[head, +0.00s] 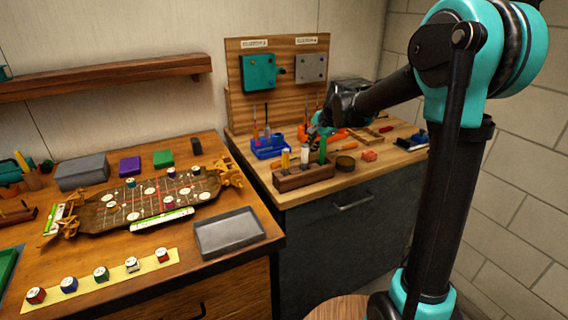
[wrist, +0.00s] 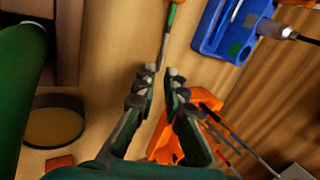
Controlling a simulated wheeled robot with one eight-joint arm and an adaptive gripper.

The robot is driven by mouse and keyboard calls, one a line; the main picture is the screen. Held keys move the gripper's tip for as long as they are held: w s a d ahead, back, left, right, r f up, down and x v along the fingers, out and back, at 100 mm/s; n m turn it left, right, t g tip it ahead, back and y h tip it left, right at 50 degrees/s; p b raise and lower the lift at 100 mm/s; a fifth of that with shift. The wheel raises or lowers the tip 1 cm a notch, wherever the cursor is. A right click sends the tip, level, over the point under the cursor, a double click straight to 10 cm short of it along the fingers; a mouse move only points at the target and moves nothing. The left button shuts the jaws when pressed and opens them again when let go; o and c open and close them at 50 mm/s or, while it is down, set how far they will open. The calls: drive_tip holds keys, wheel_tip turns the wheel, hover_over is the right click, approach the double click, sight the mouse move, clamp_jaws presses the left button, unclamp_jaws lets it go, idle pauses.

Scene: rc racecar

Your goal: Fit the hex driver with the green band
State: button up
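My gripper (wrist: 160,72) has its fingers apart with a narrow gap, and nothing shows between them. In the head view my gripper (head: 318,130) is low over the right bench, partly lost among the tools. Just past the fingertips in the wrist view is a thin metal shaft with an orange-red and green handle (wrist: 172,14); I cannot tell whether this is the green-banded hex driver. A blue holder (wrist: 207,42) with tools is at upper right; it also shows in the head view (head: 268,153). A dark-handled driver (wrist: 275,30) lies across its edge. An orange holder (wrist: 160,143) is beside the right finger.
A green cylinder (wrist: 20,95) stands close on the left of the wrist view, near a round tin (wrist: 52,128). A wooden rack (head: 305,178) with bottles stands at the bench front. A board (head: 280,100) with a teal box (head: 259,73) and grey box (head: 311,69) rises behind.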

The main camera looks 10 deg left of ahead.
drive_tip(key=shift+x, duration=1.65)
drive_tip(key=shift+f, duration=0.1)
clamp_jaws()
